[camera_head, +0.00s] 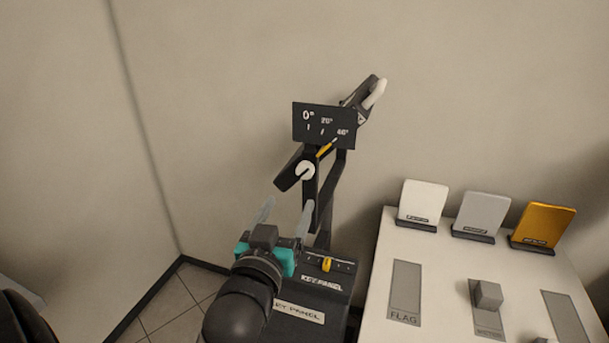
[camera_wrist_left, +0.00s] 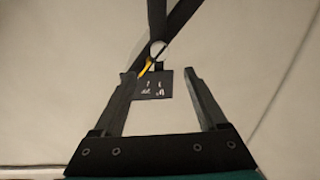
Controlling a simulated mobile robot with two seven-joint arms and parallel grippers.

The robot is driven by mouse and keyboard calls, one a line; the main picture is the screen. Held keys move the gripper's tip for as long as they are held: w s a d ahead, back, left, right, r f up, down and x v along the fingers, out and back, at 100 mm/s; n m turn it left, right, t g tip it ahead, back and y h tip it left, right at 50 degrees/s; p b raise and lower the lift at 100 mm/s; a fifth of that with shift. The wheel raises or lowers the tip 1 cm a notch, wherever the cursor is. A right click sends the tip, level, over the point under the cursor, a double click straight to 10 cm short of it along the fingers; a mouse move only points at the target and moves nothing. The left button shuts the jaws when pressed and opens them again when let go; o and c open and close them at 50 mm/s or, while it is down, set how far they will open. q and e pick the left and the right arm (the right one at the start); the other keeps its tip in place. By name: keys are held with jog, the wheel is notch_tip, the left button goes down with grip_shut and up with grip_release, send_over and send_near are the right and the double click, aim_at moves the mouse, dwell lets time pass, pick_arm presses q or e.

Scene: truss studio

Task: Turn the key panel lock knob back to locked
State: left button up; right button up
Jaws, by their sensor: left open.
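The black key panel (camera_head: 330,283) is at lower centre in the head view, labelled KEY PANEL. Its small yellow lock knob (camera_head: 326,264) sits on a dark strip near the top edge. The knob appears roughly upright, but I cannot read the marks beside it. My left gripper (camera_head: 287,208) is open and empty, its fingers pointing up, left of and above the knob and apart from it. Its wrist and arm cover the panel's left part.
Behind the panel stands a black post with a tilted arm and an angle plate (camera_head: 323,125); its yellow pointer (camera_head: 325,150) is near 45°. The plate also shows in the left wrist view (camera_wrist_left: 153,88). A white table (camera_head: 440,270) with three upright cards is at right.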

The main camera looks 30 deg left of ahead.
aim_at(304, 173)
pick_arm(q)
jog(key=x, duration=1.1)
jog(key=shift+w, duration=0.35)
grip_shut()
